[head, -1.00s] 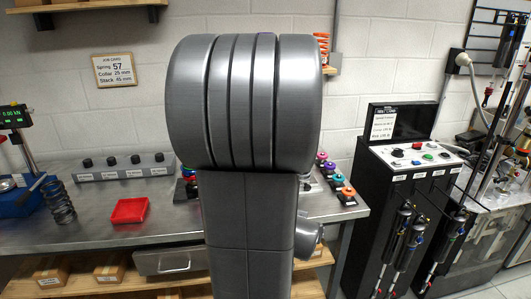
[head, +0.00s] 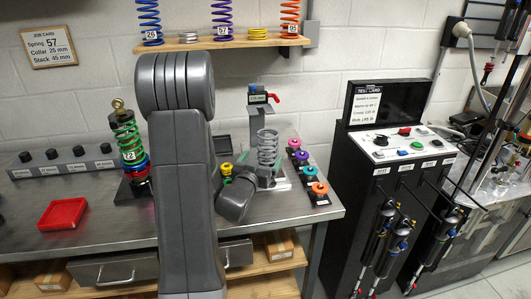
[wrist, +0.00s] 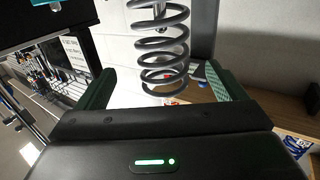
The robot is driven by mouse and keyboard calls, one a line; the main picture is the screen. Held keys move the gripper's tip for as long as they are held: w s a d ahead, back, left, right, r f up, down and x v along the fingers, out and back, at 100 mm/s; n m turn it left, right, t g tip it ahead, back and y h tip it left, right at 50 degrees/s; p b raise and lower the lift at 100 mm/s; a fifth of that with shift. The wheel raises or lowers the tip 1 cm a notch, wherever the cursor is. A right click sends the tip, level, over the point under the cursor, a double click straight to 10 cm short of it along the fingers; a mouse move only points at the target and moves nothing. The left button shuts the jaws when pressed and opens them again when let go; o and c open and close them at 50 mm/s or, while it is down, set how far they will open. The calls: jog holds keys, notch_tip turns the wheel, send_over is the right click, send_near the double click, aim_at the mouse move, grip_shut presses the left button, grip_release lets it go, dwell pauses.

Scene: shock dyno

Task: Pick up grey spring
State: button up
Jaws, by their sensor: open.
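The grey spring (head: 267,148) stands upright on a small stand at the right part of the bench in the head view. In the wrist view a dark grey spring (wrist: 162,45) shows between the two green finger pads, with a gap on each side; its top is cut off by the picture edge. My gripper (wrist: 158,68) is open and holds nothing. In the head view my arm hides the gripper. I cannot tell how deep the spring lies between the fingers.
A shock with a green spring (head: 126,140) stands left of my arm. A red tray (head: 62,214) lies on the bench. Several coloured knobs (head: 308,172) line the right side. A shelf (head: 205,43) holds more springs. A black test cabinet (head: 385,190) stands right.

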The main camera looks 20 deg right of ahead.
aim_at(265, 152)
jog(key=shift+f+p+x, duration=0.1)
jog(key=shift+p+x, duration=0.55)
jog(key=shift+x, duration=1.35)
jog(key=shift+f+p+x, duration=0.15)
jog(key=shift+p+x, duration=0.5)
jog(key=shift+x, duration=1.3)
jog(key=shift+w+a, duration=0.15)
jog(key=shift+c, duration=0.4)
jog(key=c, duration=1.7)
jog(key=shift+r, duration=0.1)
jog(key=shift+r, duration=0.1)
notch_tip(265, 152, up, 10)
jog(key=b, duration=0.1)
